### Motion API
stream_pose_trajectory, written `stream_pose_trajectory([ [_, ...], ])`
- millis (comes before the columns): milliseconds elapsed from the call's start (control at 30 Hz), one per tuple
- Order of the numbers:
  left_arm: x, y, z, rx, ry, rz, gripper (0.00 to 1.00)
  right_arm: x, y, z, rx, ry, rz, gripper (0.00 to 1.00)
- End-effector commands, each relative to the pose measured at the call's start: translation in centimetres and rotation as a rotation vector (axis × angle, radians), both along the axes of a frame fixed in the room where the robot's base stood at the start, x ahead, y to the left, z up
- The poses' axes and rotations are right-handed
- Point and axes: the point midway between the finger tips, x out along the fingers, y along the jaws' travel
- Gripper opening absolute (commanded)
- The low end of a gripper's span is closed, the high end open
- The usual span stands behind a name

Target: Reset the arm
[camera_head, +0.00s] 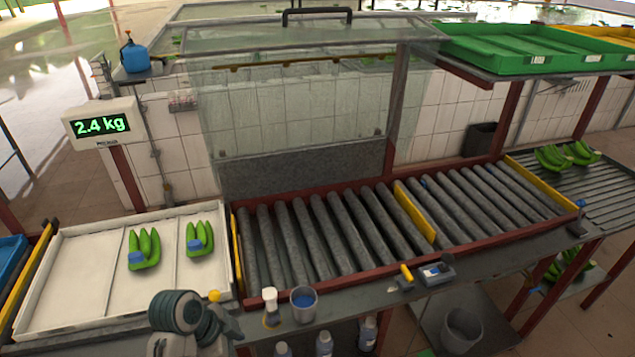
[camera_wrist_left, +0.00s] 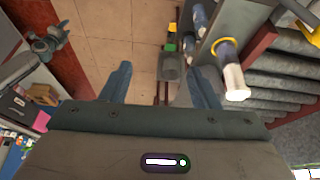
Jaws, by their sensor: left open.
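My left arm (camera_head: 180,312) shows in the head view at the bottom, left of centre, in front of the white tray and the roller conveyor. Its fingertips cannot be made out there. In the left wrist view my left gripper (camera_wrist_left: 160,82) is open, its two fingers apart with nothing between them. Tiled floor shows beyond the fingers. A white bottle-like item (camera_wrist_left: 234,80) is just right of the right finger, apparently not held.
A white tray (camera_head: 82,262) holds two green banana clusters (camera_head: 144,250). A roller conveyor (camera_head: 330,235) fills the middle, with a cup (camera_head: 303,304) and a small device (camera_head: 436,273) on its front ledge. A scale display (camera_head: 101,125) reads 2.4 kg. Green crates (camera_head: 540,60) sit at upper right.

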Motion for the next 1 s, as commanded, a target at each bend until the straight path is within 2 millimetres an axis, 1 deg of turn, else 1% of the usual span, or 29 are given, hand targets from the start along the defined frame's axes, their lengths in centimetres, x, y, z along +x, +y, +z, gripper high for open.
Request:
stream_pose_trajectory([
  [33,0.2,0.1,-1.3,0.001,0.011,0.023,0.55,0.0,0.0,-0.4,0.0,0.0,0.0,0.48],
  [167,0.8,0.3,-4.1,0.001,0.032,0.086,0.55,-0.6,0.0,-1.0,0.0,0.008,0.0,0.48],
  [267,1.3,0.6,-6.9,0.005,0.052,0.146,0.55,-0.7,0.0,-1.6,0.0,0.009,-0.001,0.48],
  [367,1.5,0.9,-10.3,0.01,0.075,0.217,0.55,-0.4,0.0,-2.2,0.0,0.006,0.0,0.48],
  [467,1.7,1.5,-14.2,0.02,0.098,0.296,0.55,-0.4,0.0,-2.9,0.0,0.006,0.0,0.48],
  [567,1.4,2.2,-19.0,0.035,0.124,0.388,0.55,-0.6,0.1,-3.8,0.001,0.008,-0.001,0.48],
  [600,1.1,2.6,-21.3,0.044,0.135,0.43,0.55,-0.7,0.1,-4.3,0.002,0.01,-0.001,0.48],
  [667,0.4,3.2,-25.2,0.059,0.153,0.501,0.55,-0.9,0.2,-5.0,0.003,0.013,-0.001,0.48],
  [700,-0.3,3.7,-28.0,0.071,0.164,0.551,0.55,-1.0,0.3,-5.6,0.003,0.014,-0.002,0.48],
  [767,-1.6,4.6,-32.3,0.091,0.179,0.627,0.55,-1.1,0.4,-6.4,0.004,0.015,-0.002,0.48],
  [800,-2.7,5.2,-35.2,0.107,0.187,0.676,0.55,-1.0,0.4,-6.9,0.005,0.015,-0.002,0.48],
  [867,-4.6,6.2,-39.3,0.128,0.195,0.747,0.55,-1.0,0.5,-7.7,0.005,0.014,-0.003,0.48],
  [900,-6.1,6.9,-41.9,0.144,0.2,0.791,0.55,-0.9,0.5,-8.2,0.006,0.013,-0.002,0.48],
  [967,-8.5,7.9,-45.8,0.165,0.205,0.856,0.55,-0.8,0.5,-8.9,0.006,0.012,-0.002,0.48],
  [1000,-10.3,8.5,-48.2,0.179,0.206,0.895,0.55,-0.8,0.5,-9.4,0.006,0.012,-0.002,0.48],
])
